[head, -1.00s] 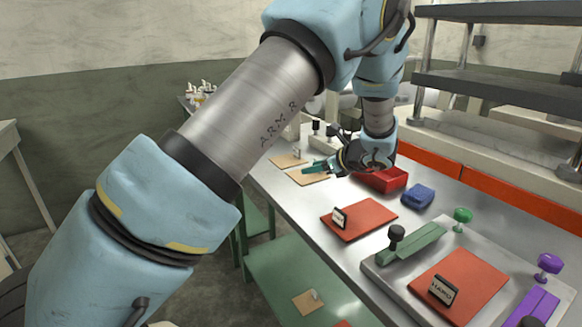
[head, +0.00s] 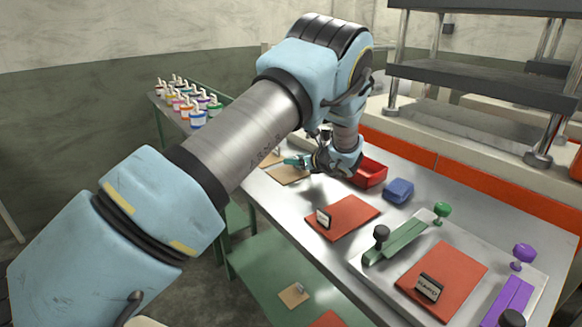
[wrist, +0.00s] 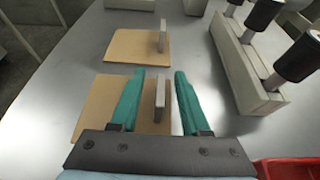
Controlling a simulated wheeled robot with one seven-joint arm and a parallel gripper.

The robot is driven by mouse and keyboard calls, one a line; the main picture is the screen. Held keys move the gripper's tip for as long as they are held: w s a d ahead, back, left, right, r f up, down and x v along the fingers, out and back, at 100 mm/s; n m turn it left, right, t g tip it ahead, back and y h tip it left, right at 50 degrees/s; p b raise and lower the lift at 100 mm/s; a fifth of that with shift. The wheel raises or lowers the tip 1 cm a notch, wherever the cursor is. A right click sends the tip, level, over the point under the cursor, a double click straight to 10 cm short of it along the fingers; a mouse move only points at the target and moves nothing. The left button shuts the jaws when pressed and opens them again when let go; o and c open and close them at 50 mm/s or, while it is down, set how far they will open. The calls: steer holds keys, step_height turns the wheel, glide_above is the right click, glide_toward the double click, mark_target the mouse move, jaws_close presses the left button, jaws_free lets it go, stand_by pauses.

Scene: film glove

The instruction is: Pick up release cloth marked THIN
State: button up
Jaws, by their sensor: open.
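Two tan sheets with upright tags lie on the metal bench; no THIN lettering is readable on either. The nearer tan sheet (wrist: 98,110) has a thin grey tag (wrist: 160,95), seen edge-on in the wrist view. My gripper (wrist: 160,74) is open, its teal fingers on either side of this tag with gaps visible. In the head view my gripper (head: 291,161) is over the nearer tan sheet (head: 290,178). The farther tan sheet (wrist: 135,46) with its tag (wrist: 162,36) lies beyond the fingertips. Another tan sheet (head: 292,296) is on the lower green shelf.
A red bin (head: 369,174) and blue block (head: 398,190) are right of my gripper. Orange sheets (head: 355,212) with black tags lie nearer. A grey block with black-topped posts (wrist: 245,75) stands close right of the fingers. Paint pots (head: 190,104) stand at left.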

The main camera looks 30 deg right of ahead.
steer(key=shift+x, duration=0.8)
steer(key=shift+c, duration=0.2)
jaws_close()
